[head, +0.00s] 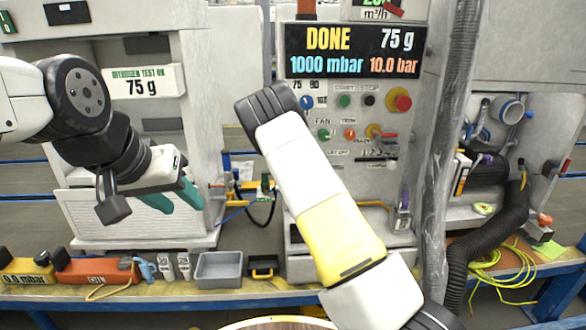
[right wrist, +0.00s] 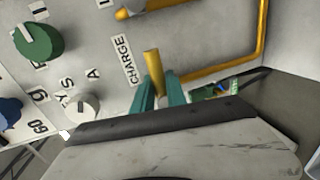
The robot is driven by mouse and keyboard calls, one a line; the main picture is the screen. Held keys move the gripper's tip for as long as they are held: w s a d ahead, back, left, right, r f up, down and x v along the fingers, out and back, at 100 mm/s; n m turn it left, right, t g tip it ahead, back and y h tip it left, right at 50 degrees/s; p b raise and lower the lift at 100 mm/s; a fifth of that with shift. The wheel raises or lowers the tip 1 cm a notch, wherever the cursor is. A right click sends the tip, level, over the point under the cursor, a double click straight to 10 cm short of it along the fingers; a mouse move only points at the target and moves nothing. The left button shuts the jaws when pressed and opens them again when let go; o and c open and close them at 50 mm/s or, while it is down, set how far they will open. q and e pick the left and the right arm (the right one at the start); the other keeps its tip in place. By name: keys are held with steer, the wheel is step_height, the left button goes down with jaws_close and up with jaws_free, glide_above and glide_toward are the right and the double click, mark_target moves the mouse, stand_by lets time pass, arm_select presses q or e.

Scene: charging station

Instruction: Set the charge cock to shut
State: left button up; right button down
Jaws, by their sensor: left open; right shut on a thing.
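The charge cock shows in the right wrist view as a short yellow handle (right wrist: 153,66) beside the CHARGE label (right wrist: 125,60). My right gripper (right wrist: 160,94) has its teal fingers on either side of this handle and is shut on it. The fingers hide the cock's lower part, and I cannot tell its exact setting. In the head view my right arm hides the cock and the right gripper. My left gripper (head: 181,198) is open and empty in front of the left cabinet, apart from the panel.
The station display (head: 354,52) reads DONE, 75 g, 1000 mbar, 10.0 bar. A yellow pipe (right wrist: 262,35) runs close to the cock. A green knob (right wrist: 39,42) and a white knob (right wrist: 82,108) are left of it. A grey tray (head: 218,270) stands on the bench.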

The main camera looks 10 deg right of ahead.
steer(key=shift+w+a+r+n, duration=0.15)
steer(key=shift+a+n, duration=0.25)
steer(key=shift+a, duration=0.35)
steer(key=c, duration=1.3)
jaws_free()
steer(key=shift+c, duration=0.2)
steer(key=shift+a, duration=0.15)
steer(key=shift+d, duration=0.25)
steer(key=s+r, duration=0.1)
steer(key=s, duration=0.6)
steer(key=shift+s+r, duration=0.15)
steer(key=shift+s, duration=0.2)
steer(key=shift+a, duration=0.1)
